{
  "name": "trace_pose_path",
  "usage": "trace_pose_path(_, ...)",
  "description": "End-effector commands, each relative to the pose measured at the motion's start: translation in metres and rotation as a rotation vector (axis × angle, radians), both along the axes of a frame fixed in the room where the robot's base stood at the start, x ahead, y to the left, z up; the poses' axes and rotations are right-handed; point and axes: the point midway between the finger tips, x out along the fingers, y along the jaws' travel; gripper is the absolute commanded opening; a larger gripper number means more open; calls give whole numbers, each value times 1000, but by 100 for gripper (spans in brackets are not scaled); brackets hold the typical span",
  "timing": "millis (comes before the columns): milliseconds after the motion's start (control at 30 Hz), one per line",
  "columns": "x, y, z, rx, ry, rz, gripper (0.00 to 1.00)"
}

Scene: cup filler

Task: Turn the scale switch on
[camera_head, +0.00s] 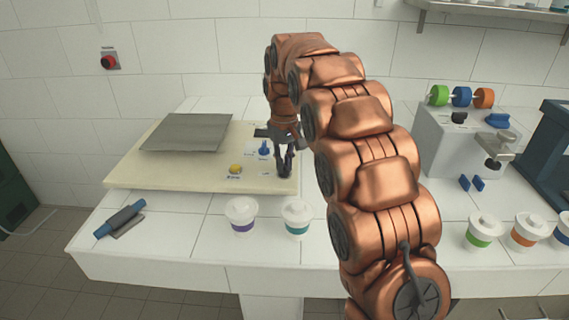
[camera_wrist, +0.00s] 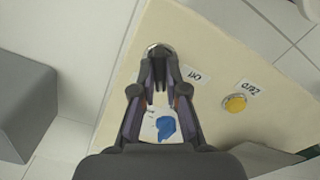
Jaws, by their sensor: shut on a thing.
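The scale (camera_head: 130,178) is a cream slab with a grey plate (camera_head: 187,131) on it, standing on the counter. My gripper (camera_head: 285,172) is at the slab's right front corner, pointing down. In the wrist view my gripper (camera_wrist: 160,66) has its fingertips close together on the scale switch, whose round silver base (camera_wrist: 157,49) shows just past the tips. The switch's lever is mostly hidden between the fingers. A small label (camera_wrist: 194,76) lies beside the switch. A blue knob (camera_head: 264,149) on a white label and a yellow zero button (camera_head: 236,169) are nearby on the slab.
A blue-handled tool (camera_head: 119,221) lies at left. A white machine (camera_head: 466,146) and more cups stand at right. A red wall button (camera_head: 109,62) is at upper left.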

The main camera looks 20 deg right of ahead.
Motion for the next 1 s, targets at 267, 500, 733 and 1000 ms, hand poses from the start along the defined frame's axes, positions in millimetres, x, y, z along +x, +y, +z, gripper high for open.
trace_pose_path(267,0,0,0,1,0,-244,0)
trace_pose_path(500,0,0,0,1,0,-406,0)
trace_pose_path(733,0,0,0,1,0,-496,0)
trace_pose_path(1000,0,0,0,1,0,-532,0)
